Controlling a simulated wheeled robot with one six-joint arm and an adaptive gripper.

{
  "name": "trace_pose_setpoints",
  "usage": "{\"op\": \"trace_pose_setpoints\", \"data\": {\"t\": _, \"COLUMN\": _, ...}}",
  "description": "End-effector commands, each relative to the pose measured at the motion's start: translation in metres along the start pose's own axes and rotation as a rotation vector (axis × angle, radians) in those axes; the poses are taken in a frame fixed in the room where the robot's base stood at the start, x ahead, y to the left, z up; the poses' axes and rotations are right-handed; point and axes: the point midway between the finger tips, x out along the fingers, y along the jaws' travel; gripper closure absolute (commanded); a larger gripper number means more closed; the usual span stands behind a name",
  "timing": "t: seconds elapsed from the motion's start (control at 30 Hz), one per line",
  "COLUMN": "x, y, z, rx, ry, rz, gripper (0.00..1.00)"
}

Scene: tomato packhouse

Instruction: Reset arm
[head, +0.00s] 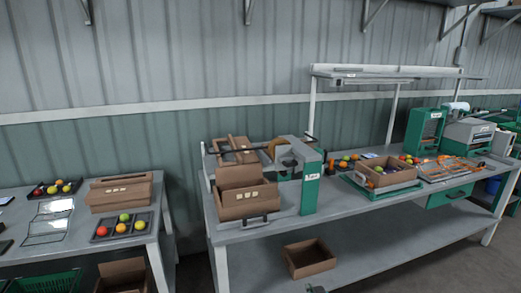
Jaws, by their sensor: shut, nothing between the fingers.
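My gripper does not show in the head view, and no part of my arm can be made out for sure. A small dark shape at the bottom edge, right of the middle, is cut off by the frame, and I cannot tell what it is.
A long grey bench (265,232) holds a carton machine (311,180), an open box (388,182) on a scale and trays of tomatoes. An empty carton (309,258) lies on its lower shelf. A left table (70,252) holds a tomato tray (101,238). A gap separates the tables.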

Motion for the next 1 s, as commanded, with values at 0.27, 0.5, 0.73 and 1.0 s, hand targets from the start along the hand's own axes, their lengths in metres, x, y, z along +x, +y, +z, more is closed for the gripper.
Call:
{"op": "trace_pose_setpoints", "data": {"t": 0.27, "x": -0.052, "y": -0.006, "z": 0.083, "rx": 0.012, "ry": 0.019, "rz": 0.025, "gripper": 1.0}}
{"op": "trace_pose_setpoints", "data": {"t": 0.5, "x": -0.105, "y": -0.012, "z": 0.14, "rx": 0.018, "ry": 0.04, "rz": 0.046, "gripper": 1.0}}
{"op": "trace_pose_setpoints", "data": {"t": 0.73, "x": -0.164, "y": -0.018, "z": 0.184, "rx": 0.025, "ry": 0.06, "rz": 0.062, "gripper": 1.0}}
{"op": "trace_pose_setpoints", "data": {"t": 1.0, "x": -0.239, "y": -0.025, "z": 0.223, "rx": 0.03, "ry": 0.085, "rz": 0.079, "gripper": 1.0}}
